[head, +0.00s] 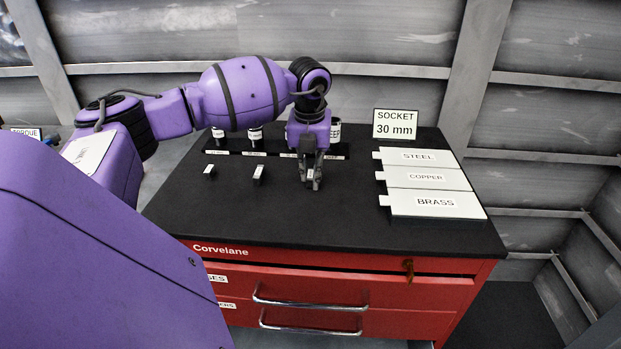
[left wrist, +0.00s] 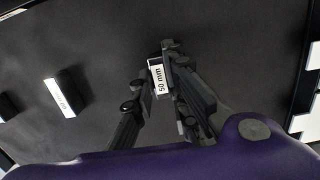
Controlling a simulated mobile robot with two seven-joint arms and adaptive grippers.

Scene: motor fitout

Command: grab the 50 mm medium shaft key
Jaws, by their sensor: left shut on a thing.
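The 50 mm shaft key (left wrist: 158,78) is a small dark block with a white label reading "50 mm". It sits between the fingers of my left gripper (left wrist: 150,88) in the left wrist view, and the fingers are shut on it. In the head view my left gripper (head: 311,178) points down at the black cabinet top (head: 300,220), and the key (head: 310,174) shows small between its fingertips. I cannot tell whether the key is touching the top. Two other small labelled keys lie to the left, one at the far left (head: 209,171) and one nearer (head: 258,174). My right gripper is out of view.
A row of dark labelled cylinders (head: 254,134) stands at the back. White plates marked STEEL (head: 400,157), COPPER (head: 400,177) and BRASS (head: 410,202) lie at the right, with a "SOCKET 30 mm" sign (head: 395,125) behind. The front of the top is clear.

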